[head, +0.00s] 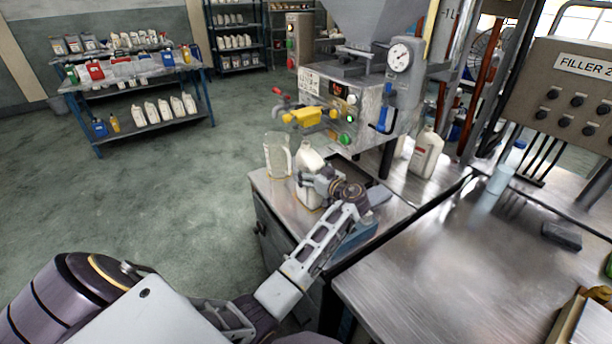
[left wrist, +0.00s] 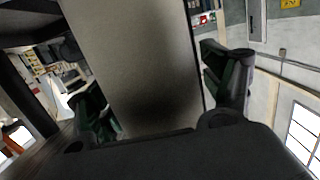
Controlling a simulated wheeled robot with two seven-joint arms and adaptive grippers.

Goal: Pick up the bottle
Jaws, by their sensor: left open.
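A white bottle (head: 309,160) stands on the metal bench under the filling machine, its top and upper body showing in the head view. My left gripper (head: 314,182) is at the bottle's near side, and its fingers and wrist hide part of the lower body. In the left wrist view, a broad pale grey-brown surface, seemingly the bottle (left wrist: 150,60), fills the space between the two spread fingers of the left gripper (left wrist: 158,95). The gripper is open; I cannot tell whether a finger touches the bottle. My right gripper is not in view.
A clear container (head: 277,155) stands just left of the bottle. The filling machine (head: 345,105) with its yellow nozzle part (head: 302,117) hangs above. Another white bottle (head: 426,152) with a red label stands to the right. The right metal table (head: 450,265) is mostly clear.

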